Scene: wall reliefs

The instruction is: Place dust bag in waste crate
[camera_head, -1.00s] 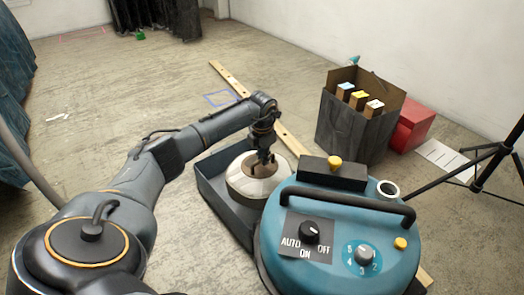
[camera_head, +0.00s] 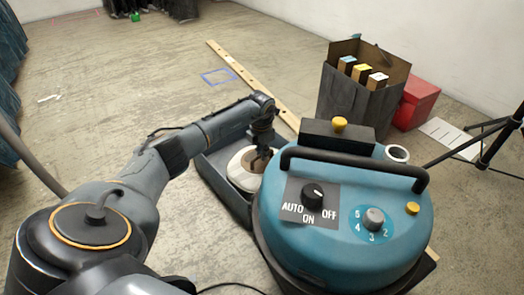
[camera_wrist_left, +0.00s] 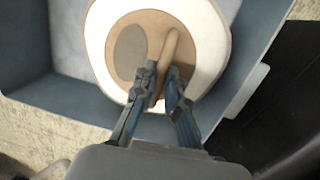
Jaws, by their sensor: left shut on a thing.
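The dust bag (camera_head: 240,166) is a white, rounded thing with a tan disc on top. In the left wrist view the bag (camera_wrist_left: 211,42) shows a grey oval on the disc and a tan, rod-like grip. My left gripper (camera_head: 262,157) is shut on this grip, with its fingers (camera_wrist_left: 162,82) either side of it. The bag is within the walls of the blue-grey waste crate (camera_head: 226,203), whose wall (camera_wrist_left: 60,112) also shows in the wrist view. I cannot tell whether the bag touches the crate floor. My right gripper is not in view.
A teal vacuum machine (camera_head: 285,245) with a black handle stands right beside the crate and hides part of it. A dark open box (camera_head: 345,105) with several upright pieces, a red box (camera_head: 415,103) and a tripod (camera_head: 500,135) are beyond. The floor left is mostly clear.

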